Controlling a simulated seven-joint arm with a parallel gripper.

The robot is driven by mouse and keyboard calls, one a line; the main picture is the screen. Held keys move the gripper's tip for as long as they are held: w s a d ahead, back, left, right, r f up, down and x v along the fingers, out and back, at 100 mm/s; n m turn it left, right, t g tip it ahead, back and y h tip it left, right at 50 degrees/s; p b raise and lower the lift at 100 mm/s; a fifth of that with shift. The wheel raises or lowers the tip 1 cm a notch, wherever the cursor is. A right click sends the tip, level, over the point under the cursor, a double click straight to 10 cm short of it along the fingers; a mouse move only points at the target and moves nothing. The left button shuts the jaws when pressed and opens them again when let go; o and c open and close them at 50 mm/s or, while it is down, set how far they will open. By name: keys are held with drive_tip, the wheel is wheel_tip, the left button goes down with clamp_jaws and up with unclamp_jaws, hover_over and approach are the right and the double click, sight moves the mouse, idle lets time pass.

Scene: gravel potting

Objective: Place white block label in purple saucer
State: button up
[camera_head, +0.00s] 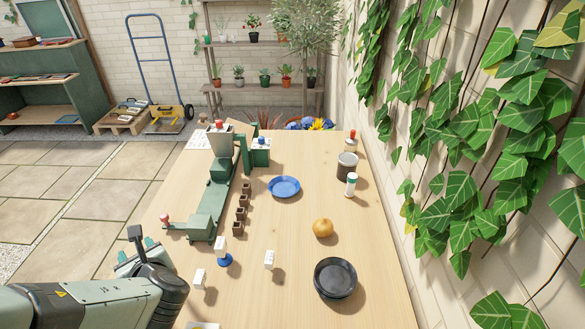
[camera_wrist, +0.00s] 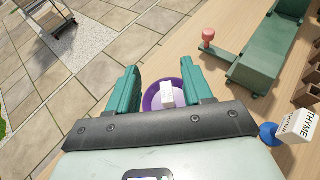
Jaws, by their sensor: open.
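The purple saucer (camera_wrist: 152,101) shows in the wrist view between and beyond my fingers; its near part is hidden by my gripper body. A white block label (camera_wrist: 167,88) appears inside the saucer, with gaps between it and both fingers. I cannot tell its full pose or any lettering. My gripper (camera_wrist: 160,72) is open, its green fingers on either side of the saucer. In the head view my gripper (camera_head: 137,250) is at the table's left edge, and the saucer is not visible there.
A white block reading THYME (camera_wrist: 293,125) stands by a blue base (camera_wrist: 268,133). Other white blocks (camera_head: 199,279) and (camera_head: 270,259) stand on the table. A green machine (camera_head: 208,205), small brown pots (camera_head: 241,214), blue plate (camera_head: 284,187), yellow-brown ball (camera_head: 323,228) and black dish (camera_head: 335,278) lie beyond.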

drive_tip(key=w+d+r+m+h, duration=0.5)
drive_tip(key=w+d+r+m, duration=0.4)
drive_tip(key=d+m, duration=0.45)
drive_tip(key=d+r+m+g+h, duration=0.1)
drive_tip(key=d+r+m+g, duration=0.1)
drive_tip(key=d+r+m, duration=0.9)
drive_tip(key=s+d+r+m+g+h, duration=0.1)
drive_tip(key=s+d+r+m, duration=0.35)
drive_tip(key=d+m, duration=0.2)
drive_tip(key=s+d+r+m, duration=0.4)
drive_tip(key=d+r+m, duration=0.15)
drive_tip(key=d, duration=0.25)
drive_tip(key=s+d+r+m+h, duration=0.1)
drive_tip(key=s+d+m, duration=0.2)
drive_tip(key=s+m, duration=0.1)
drive_tip(key=s+d+r+m+h, duration=0.1)
drive_tip(key=s+d+r+m, duration=0.1)
drive_tip(key=s+d+m, duration=0.2)
drive_tip(key=s, duration=0.3)
drive_tip(key=shift+s+g, duration=0.2)
drive_tip(key=shift+g, duration=0.2)
